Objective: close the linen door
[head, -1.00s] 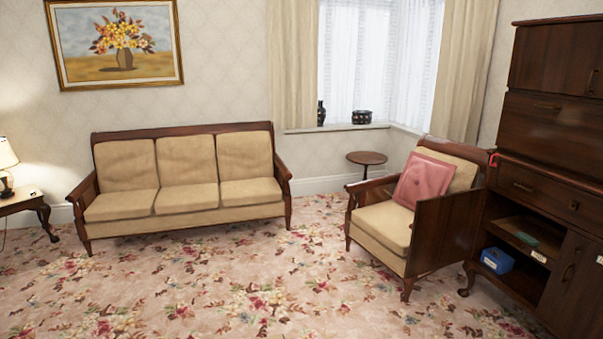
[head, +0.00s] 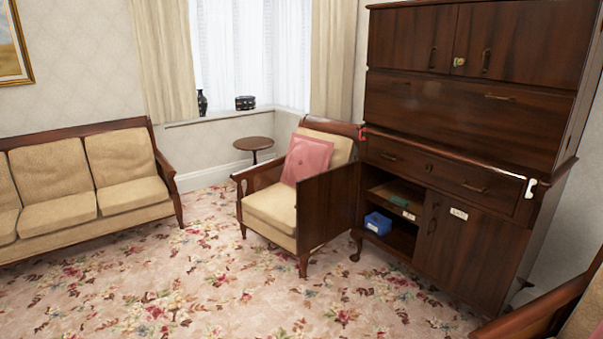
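A tall dark wooden cabinet (head: 470,130) stands at the right in the head view. Its lower left door (head: 327,205) is swung wide open and stands out in front of the armchair. The compartment behind it shows a shelf with a green item (head: 397,203) and, below, a blue box (head: 378,223). The lower right door (head: 468,243) is shut and bears a small white label (head: 459,214). I cannot read the labels, so I cannot tell which door is named linen. Neither of my grippers is in view.
An armchair (head: 270,209) with a pink cushion (head: 307,159) stands close behind the open door. A sofa (head: 85,185) is at the left and a round side table (head: 253,144) at the back. Another chair (head: 545,309) edges in at the lower right. The carpet (head: 230,290) in front is clear.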

